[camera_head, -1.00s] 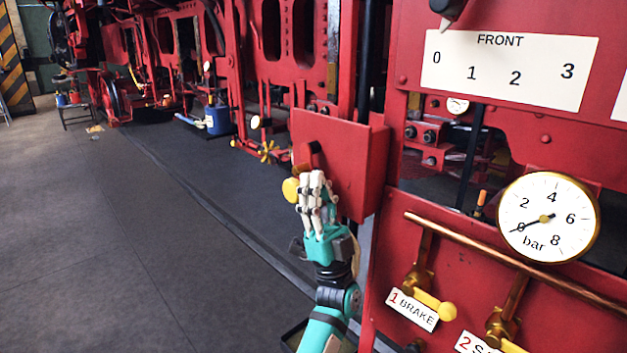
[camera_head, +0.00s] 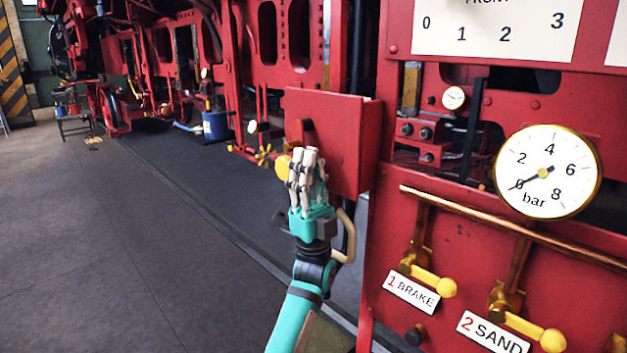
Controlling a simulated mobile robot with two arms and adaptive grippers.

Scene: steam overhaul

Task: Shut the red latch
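A red box (camera_head: 345,145) with a flat front is mounted on the locomotive's frame. A short dark red handle (camera_head: 306,130), which looks like the latch, stands out at its left front edge. A round yellow knob (camera_head: 282,168) shows just below and left of it, partly covered by my fingers. My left gripper (camera_head: 304,165) has pale jointed fingers on a teal body and points up, with its tips just under the handle. I cannot tell whether the fingers touch the handle or knob, or grip anything. My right gripper is out of view.
At the right, a red panel holds a bar gauge (camera_head: 547,171), a copper rail (camera_head: 500,225) and yellow-knobbed levers labelled brake (camera_head: 412,292) and sand (camera_head: 492,332). A blue drum (camera_head: 215,124) stands farther back. The dark floor (camera_head: 130,250) at the left is clear.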

